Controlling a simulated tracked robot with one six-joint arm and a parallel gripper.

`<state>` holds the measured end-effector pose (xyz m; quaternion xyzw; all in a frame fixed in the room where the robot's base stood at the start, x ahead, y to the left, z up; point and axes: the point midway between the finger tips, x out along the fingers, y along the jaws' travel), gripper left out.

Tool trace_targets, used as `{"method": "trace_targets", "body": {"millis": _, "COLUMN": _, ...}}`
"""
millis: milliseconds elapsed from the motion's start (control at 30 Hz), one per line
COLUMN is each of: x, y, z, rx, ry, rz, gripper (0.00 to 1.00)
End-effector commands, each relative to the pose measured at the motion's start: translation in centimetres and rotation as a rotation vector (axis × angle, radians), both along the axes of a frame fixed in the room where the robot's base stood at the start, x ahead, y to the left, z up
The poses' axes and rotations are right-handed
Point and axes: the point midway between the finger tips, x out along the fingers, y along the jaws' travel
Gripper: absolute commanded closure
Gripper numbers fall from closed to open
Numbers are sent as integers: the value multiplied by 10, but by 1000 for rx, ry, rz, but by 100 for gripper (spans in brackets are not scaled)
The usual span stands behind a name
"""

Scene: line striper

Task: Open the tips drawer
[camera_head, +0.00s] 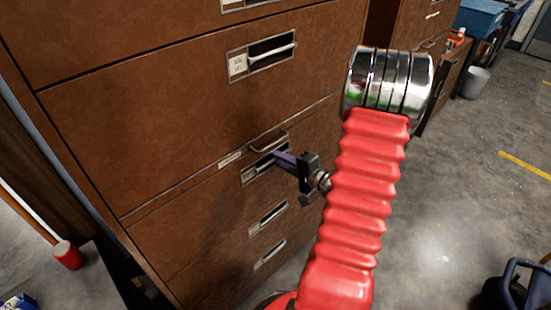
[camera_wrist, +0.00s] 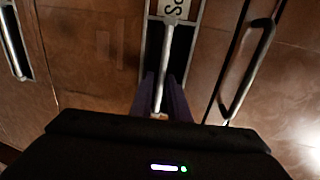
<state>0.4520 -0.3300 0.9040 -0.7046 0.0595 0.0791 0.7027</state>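A brown cabinet (camera_head: 170,125) with several drawers fills the left and middle of the head view. My gripper (camera_head: 277,160) is at a lower drawer's recessed handle, under a drawer with a dark loop handle (camera_head: 269,141). In the wrist view, a pale bar handle (camera_wrist: 165,60) runs between my two purple fingers (camera_wrist: 160,92), one on each side. I cannot tell whether the fingers press on it. A white label (camera_wrist: 174,9) at the bar's end is cut off and reads something like "So" or "Sc". No label legibly says tips. The drawer fronts look flush.
Two more recessed handles (camera_head: 268,217) sit lower on the cabinet; a larger one (camera_head: 262,57) sits above. A red can (camera_head: 67,255) stands at lower left. Open concrete floor (camera_head: 450,200) lies to the right, with a dark blue-handled object (camera_head: 520,285) at the corner.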

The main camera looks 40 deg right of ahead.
Motion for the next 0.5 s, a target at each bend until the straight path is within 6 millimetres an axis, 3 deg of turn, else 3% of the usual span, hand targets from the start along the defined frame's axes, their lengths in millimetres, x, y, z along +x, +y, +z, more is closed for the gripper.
{"method": "trace_targets", "body": {"millis": 200, "x": 17, "y": 1, "z": -3, "rx": 0, "ry": 0, "rz": 1, "gripper": 85}}
{"method": "trace_targets", "body": {"millis": 500, "x": 19, "y": 1, "z": -4, "rx": 0, "ry": 0, "rz": 0, "gripper": 85}}
